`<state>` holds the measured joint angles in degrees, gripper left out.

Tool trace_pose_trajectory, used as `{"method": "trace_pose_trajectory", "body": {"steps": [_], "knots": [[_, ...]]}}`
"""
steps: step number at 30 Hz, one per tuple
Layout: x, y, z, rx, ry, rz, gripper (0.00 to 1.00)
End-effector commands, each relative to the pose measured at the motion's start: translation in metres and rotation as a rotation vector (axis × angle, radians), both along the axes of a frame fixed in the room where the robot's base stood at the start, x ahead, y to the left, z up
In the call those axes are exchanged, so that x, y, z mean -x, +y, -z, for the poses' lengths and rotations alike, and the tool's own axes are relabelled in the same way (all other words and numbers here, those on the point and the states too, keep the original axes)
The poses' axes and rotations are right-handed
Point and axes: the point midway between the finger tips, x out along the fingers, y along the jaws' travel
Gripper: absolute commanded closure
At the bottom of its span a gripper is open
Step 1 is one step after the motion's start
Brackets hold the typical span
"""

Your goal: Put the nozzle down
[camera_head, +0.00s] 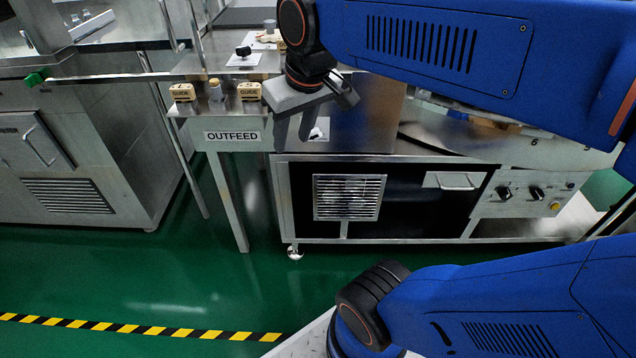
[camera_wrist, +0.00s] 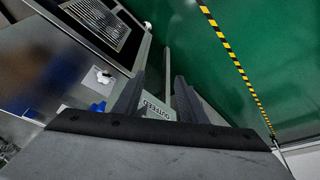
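My gripper (camera_head: 294,138) hangs over the right end of the outfeed table, its fingers pointing down. In the wrist view its two fingers (camera_wrist: 163,85) stand apart with nothing held between them. I cannot identify the nozzle for certain. A small dark piece on a white patch (camera_head: 318,132) lies just right of the fingers on the steel surface; the white patch also shows in the wrist view (camera_wrist: 102,77). Another black piece (camera_head: 243,51) sits on a white pad farther back. A small grey piece with a yellowish top (camera_head: 215,90) stands between two guide blocks.
Two tan blocks marked GUIDE (camera_head: 182,92) (camera_head: 249,91) stand on the outfeed table's front edge, above the OUTFEED sign (camera_head: 233,136). A steel cabinet with knobs (camera_head: 520,192) stands at the right. Green floor with a striped line (camera_head: 140,327) is clear in front.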

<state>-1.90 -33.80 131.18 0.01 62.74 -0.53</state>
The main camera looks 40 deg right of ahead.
Motion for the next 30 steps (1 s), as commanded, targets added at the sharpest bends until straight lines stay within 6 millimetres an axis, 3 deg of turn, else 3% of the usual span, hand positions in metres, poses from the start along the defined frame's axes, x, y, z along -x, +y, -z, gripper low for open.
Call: {"method": "trace_pose_trajectory", "body": {"steps": [3,10,15,30], "knots": [[0.034,-0.005,0.034,-0.001,-0.027,0.017,0.62],[0.068,-0.009,0.077,-0.003,-0.061,0.036,0.62],[0.074,-0.01,0.085,-0.003,-0.068,0.039,0.62],[0.074,-0.009,0.085,-0.003,-0.067,0.039,0.62]]}}
